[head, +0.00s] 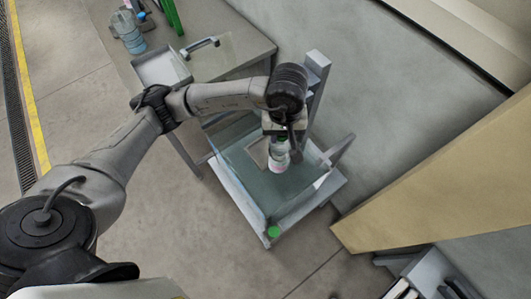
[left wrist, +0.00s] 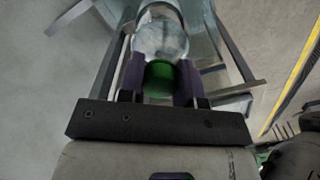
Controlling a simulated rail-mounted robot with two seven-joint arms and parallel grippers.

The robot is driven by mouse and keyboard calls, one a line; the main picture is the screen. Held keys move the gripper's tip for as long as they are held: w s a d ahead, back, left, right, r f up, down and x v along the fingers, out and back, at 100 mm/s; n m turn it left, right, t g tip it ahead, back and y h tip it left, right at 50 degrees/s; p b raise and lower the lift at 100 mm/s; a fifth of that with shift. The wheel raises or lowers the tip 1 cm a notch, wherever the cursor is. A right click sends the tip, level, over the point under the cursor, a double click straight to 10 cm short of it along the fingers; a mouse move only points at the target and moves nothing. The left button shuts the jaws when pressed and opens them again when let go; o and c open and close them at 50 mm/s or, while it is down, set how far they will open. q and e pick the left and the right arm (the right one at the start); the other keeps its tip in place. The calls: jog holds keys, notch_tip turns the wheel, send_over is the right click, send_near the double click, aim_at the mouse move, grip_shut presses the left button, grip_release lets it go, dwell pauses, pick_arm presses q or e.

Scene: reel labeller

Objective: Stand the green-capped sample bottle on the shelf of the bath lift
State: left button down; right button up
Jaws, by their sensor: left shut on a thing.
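The sample bottle (head: 279,163) is clear with a pale band low on it in the head view. My left gripper (head: 276,138) is shut on it from above and holds it over the bath. In the left wrist view the clear bottle (left wrist: 161,38) and its green cap (left wrist: 158,78) sit between the purple fingers of the left gripper (left wrist: 159,84). The glass-walled bath (head: 243,187) stands on a pale base. A grey plate (head: 257,151), apparently the lift shelf, shows beside the bottle. I cannot tell whether the bottle touches it. My right gripper is not in view.
A grey upright post (head: 318,68) stands behind the bath. A green round button (head: 273,231) is on the base's front corner. A tan panel (head: 440,180) is at the right.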

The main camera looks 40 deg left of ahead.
pick_arm(q)
jog(key=shift+a+f, duration=0.15)
jog(key=shift+f, duration=0.2)
jog(key=w+a+f, duration=0.5)
jog(key=a+f, duration=0.5)
jog(key=f, duration=0.1)
jog(key=shift+w+p, duration=0.25)
jog(key=shift+p, duration=0.2)
jog(key=shift+f, duration=0.2)
jog(key=c, duration=0.8)
grip_release()
jog(key=shift+r, duration=0.15)
